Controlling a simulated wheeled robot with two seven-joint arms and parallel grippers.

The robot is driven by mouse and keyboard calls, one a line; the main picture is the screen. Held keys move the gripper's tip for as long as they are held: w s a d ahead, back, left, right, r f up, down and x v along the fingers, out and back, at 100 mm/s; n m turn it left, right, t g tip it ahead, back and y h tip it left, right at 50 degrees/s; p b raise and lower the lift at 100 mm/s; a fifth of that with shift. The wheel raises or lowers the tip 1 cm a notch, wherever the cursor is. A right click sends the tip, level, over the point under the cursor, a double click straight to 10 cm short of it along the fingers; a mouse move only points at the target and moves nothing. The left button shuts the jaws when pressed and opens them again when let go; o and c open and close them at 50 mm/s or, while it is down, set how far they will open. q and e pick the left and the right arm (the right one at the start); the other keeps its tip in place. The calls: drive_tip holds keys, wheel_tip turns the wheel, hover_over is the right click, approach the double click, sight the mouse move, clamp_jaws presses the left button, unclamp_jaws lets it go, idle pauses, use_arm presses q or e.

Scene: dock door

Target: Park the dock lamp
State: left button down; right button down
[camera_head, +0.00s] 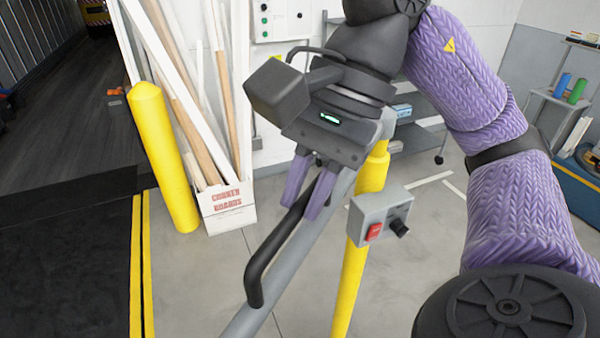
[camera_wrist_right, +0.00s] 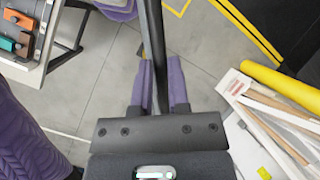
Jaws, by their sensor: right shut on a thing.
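My right gripper (camera_head: 308,203) is in the middle of the head view, pointing down. Its purple fingers are shut on a black bar handle (camera_head: 262,262) fixed along a slanted grey tube (camera_head: 287,270), which appears to be the dock lamp's arm. In the right wrist view the gripper (camera_wrist_right: 158,85) has a dark bar (camera_wrist_right: 153,35) running between its fingers. The lamp head is not recognisable in either view. A grey control box (camera_head: 368,212) with a red switch (camera_head: 374,232) and a black knob (camera_head: 398,228) sits by a yellow post (camera_head: 349,285). My left gripper is not in view.
A yellow bollard (camera_head: 164,158) stands at the left beside a white carton of long boards (camera_head: 226,210). The dark dock opening lies farther left, with yellow floor lines along it. Shelves and a blue cabinet (camera_head: 577,190) stand at right. Grey floor around the post is clear.

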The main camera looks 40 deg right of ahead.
drive_tip(key=c, duration=0.6)
unclamp_jaws()
drive_tip(key=p+v, duration=0.5)
drive_tip(key=v, duration=0.5)
